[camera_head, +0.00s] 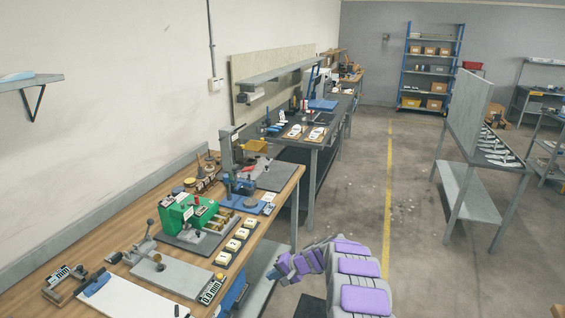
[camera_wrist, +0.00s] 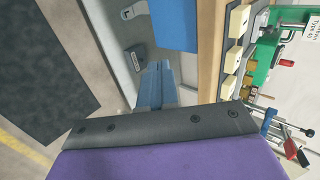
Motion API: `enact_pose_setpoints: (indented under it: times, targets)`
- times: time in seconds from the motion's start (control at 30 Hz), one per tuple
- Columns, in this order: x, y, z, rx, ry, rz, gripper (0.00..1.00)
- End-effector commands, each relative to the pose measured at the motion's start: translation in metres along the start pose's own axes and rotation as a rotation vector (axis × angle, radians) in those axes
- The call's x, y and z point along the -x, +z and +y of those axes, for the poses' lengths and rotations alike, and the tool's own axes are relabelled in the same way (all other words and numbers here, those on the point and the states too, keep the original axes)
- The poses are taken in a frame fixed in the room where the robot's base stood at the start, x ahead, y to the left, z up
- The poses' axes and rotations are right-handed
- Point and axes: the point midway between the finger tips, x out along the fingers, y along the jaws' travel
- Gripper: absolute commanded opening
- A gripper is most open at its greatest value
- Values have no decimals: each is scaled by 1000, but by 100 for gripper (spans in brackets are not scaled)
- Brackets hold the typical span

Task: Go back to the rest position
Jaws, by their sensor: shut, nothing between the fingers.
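My arm, with purple and grey covers, folds up from the bottom of the head view. My gripper (camera_head: 274,272) is at its left end, beside the front edge of the wooden workbench (camera_head: 284,190) and below the level of its top. In the wrist view its blue-grey fingers (camera_wrist: 158,80) show beyond the dark edge of the purple cover. The fingers are together, with nothing held between them. The gripper appears clear of the bench, but the exact gap cannot be told.
The bench holds a green fixture (camera_head: 187,216), several small pale blocks and a white board (camera_head: 130,298). Under it is a grey shelf with a blue bin (camera_wrist: 175,25). A grey table (camera_head: 470,195) stands at the right. The floor (camera_head: 350,200) between is open, with a yellow line.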

Motion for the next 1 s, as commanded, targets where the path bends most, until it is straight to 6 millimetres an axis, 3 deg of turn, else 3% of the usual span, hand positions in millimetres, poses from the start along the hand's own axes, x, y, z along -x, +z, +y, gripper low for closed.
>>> enact_pose_setpoints:
  times: [0.23, 0.53, 0.77, 1.0]
  targets:
    - [51, 45, -51, 55, 23, -78, 0]
    - [123, 114, -89, 130, 96, -172, 0]
    - [180, 172, -99, 187, 179, -227, 0]
    - [237, 235, -91, 237, 289, -272, 0]
